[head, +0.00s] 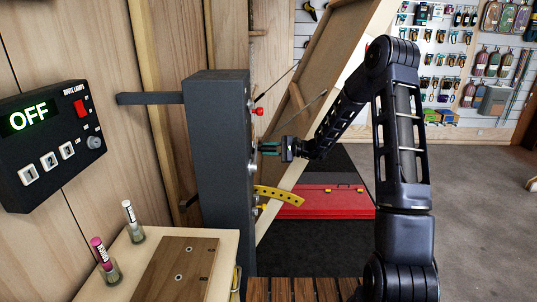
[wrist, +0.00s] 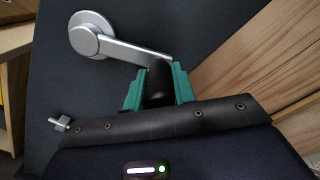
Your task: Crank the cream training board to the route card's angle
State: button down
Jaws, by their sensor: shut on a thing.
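My gripper (head: 269,148) is at the side of a tall dark grey post (head: 208,140) in the head view. In the wrist view its green fingers (wrist: 158,88) are shut around the black knob (wrist: 159,76) of a silver crank (wrist: 92,36). The crank arm runs from its round hub at upper left to the knob. The cream training board (head: 322,85) leans at a tilt behind the post, partly hidden by my arm. A yellow curved scale (head: 280,195) with holes sticks out from the post below the crank. I cannot read an angle on it. No route card is readable.
A red knob (head: 258,111) sits on the post above the crank. A red mat (head: 325,201) lies on the floor behind. A box reading OFF (head: 45,140) hangs at left. A wooden counter (head: 226,250) holds two small marker jars. Gear walls stand at the back right.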

jog(key=shift+s+r, duration=0.25)
jog(key=shift+r, duration=0.55)
jog(key=c, duration=1.1)
grip_release()
jog(key=shift+s, duration=0.1)
jog(key=shift+c, duration=0.2)
jog(key=shift+d, duration=0.1)
jog(key=d, duration=1)
jog(key=shift+d, duration=0.35)
